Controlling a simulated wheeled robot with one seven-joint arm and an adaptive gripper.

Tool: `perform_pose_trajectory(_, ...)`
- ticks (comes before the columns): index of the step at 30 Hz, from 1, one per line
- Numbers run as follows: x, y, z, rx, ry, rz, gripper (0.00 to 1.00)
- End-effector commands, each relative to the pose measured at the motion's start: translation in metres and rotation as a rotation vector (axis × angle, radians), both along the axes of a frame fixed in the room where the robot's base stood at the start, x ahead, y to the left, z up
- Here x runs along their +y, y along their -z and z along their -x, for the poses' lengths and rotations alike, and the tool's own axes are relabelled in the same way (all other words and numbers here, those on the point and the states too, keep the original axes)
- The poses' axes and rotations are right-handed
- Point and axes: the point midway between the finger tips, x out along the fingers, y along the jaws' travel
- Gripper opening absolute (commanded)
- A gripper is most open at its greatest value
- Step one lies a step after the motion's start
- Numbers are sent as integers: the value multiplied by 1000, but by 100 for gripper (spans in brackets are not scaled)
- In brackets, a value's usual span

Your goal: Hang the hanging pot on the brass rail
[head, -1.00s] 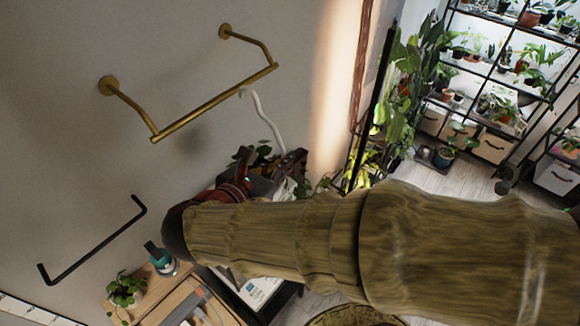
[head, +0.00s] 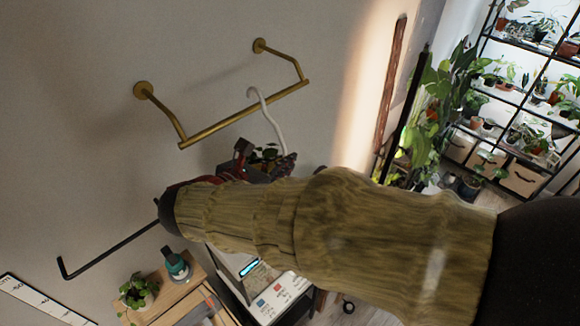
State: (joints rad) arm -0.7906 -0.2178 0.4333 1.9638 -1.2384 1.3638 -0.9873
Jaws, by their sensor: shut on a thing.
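The brass rail (head: 240,116) is fixed to the wall at upper centre by two arms. The hanging pot shows its pale curved hanger hook (head: 273,122) and some green leaves; the dark pot body (head: 256,176) is largely hidden by my gripper and arm. My gripper (head: 264,161) is shut on the pot and holds it below the rail. The hook crosses the rail in the picture, its curled tip just above the bar. I cannot tell whether the hook is over the bar or in front of it, or touching.
A black wall bar (head: 110,250) is at lower left. A wooden cabinet (head: 182,292) below bears a small potted plant (head: 137,291) and a teal-and-dark bottle (head: 175,264). Tall plants and a black shelf stand at right. The wall around the rail is clear.

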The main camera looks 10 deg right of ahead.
Motion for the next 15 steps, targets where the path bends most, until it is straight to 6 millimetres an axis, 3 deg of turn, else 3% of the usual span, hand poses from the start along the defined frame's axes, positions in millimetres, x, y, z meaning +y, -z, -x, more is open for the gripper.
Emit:
perform_pose_trajectory(7,10,-1,-15,-4,1,-2,0)
perform_pose_trajectory(15,10,20,-15,-2,0,-1,0)
